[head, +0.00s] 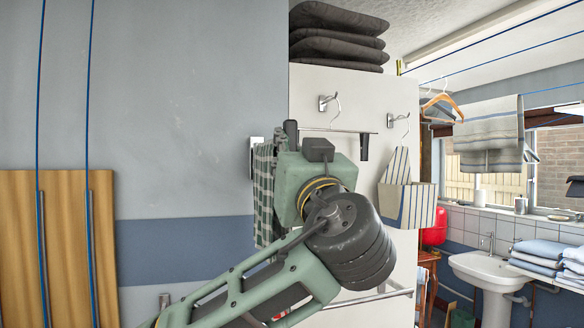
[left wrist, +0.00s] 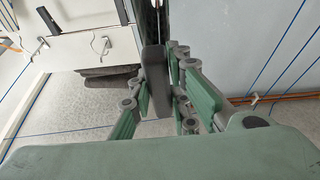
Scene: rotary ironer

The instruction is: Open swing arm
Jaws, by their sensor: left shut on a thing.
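A thin horizontal metal rod (head: 345,131), which looks like the swing arm, runs across the front of a white panel. A dark grip-like piece (head: 364,147) hangs near its right end. My left arm reaches up from the bottom of the head view, and its green wrist stands in front of the panel and hides part of the rod's surroundings. My left gripper (left wrist: 163,55) is shut in the left wrist view, with a narrow dark part between its fingers. I cannot tell exactly where on the swing arm it holds. My right gripper is in neither view.
A checked green cloth (head: 264,200) hangs left of my wrist. Hooks and a striped cloth (head: 405,195) are on the white panel (head: 350,92), with dark folded stacks (head: 335,38) above. A sink (head: 495,268) stands at right. Blue lines hang overhead.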

